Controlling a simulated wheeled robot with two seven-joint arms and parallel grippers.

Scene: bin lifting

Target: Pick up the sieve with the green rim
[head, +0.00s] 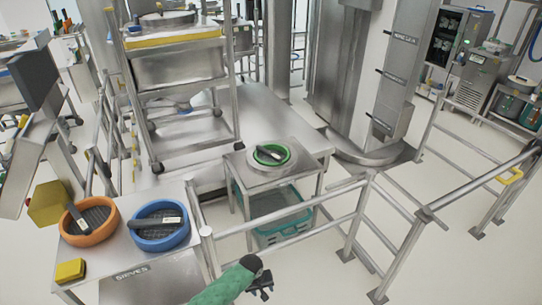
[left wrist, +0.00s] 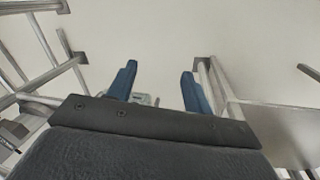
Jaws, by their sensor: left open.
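The sieve with the green rim (head: 271,154) rests on a small steel table (head: 243,172) near the middle of the head view. A dark handle or tool lies across its top. My left gripper (head: 262,284) is at the bottom centre, in front of the railing and well short of that sieve. In the left wrist view its two blue fingers (left wrist: 158,82) are apart with nothing between them. The sieve does not show in the wrist view. My right gripper is not in view.
An orange sieve (head: 90,237) and a blue sieve (head: 159,244) stand on a steel table (head: 120,262) at lower left, beside yellow blocks. A metal railing (head: 290,212) runs between my gripper and the small table. A teal crate (head: 283,228) sits beneath that table.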

